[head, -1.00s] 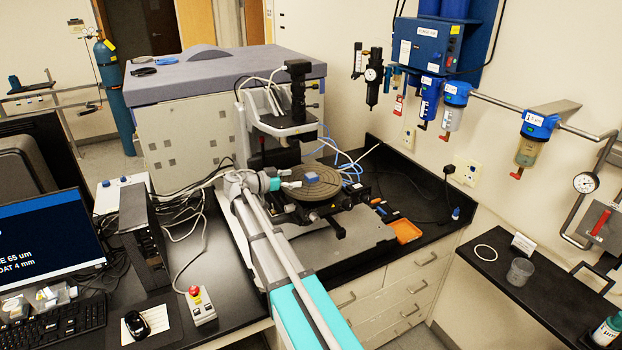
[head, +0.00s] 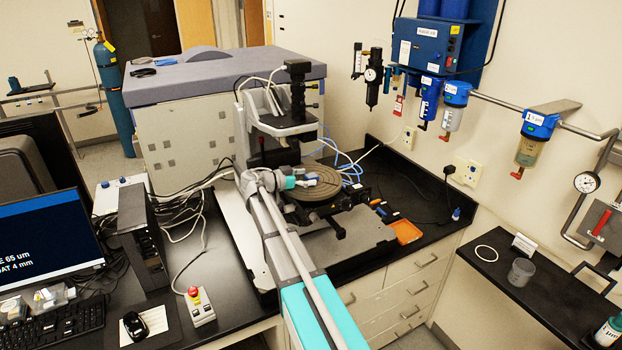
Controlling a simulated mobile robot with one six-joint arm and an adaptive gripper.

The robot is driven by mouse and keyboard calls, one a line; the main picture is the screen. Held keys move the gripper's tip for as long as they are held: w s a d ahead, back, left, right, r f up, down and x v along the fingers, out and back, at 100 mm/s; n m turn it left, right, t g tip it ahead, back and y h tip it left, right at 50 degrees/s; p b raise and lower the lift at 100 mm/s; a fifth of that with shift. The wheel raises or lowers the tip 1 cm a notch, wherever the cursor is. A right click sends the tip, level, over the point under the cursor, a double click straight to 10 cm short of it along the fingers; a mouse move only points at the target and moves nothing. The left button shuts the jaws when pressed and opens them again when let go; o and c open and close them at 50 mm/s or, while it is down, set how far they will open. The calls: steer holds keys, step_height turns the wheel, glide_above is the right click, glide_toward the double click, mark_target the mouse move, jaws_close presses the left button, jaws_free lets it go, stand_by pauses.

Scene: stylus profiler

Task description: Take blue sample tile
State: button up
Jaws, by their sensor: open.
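My gripper (head: 306,182) is over the round, ringed stage (head: 322,190) of the profiler. It points to the right and lies low against the disc. The jaws are small in this view; they are open. The blue sample tile sits on the disc right at the gripper's fingers. Only a small bit of blue shows there, and the gripper hides the rest. I cannot tell whether the fingers touch the tile.
The profiler's column and head (head: 296,100) stand just behind the stage. An orange tray (head: 405,231) lies on the black bench to the right. A red emergency-stop box (head: 200,306) stands at the front left.

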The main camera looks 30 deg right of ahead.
steer(key=c, duration=1)
steer(key=shift+r, duration=0.1)
steer(key=shift+c, duration=0.2)
step_height(320, 180, up, 2)
steer(key=p, duration=0.2)
steer(key=shift+r+p, duration=0.25)
steer(key=shift+p, duration=0.1)
steer(key=s+a+r+p, duration=0.1)
steer(key=s+r+p, duration=0.9)
steer(key=s, duration=0.4)
steer(key=shift+a+r, duration=0.15)
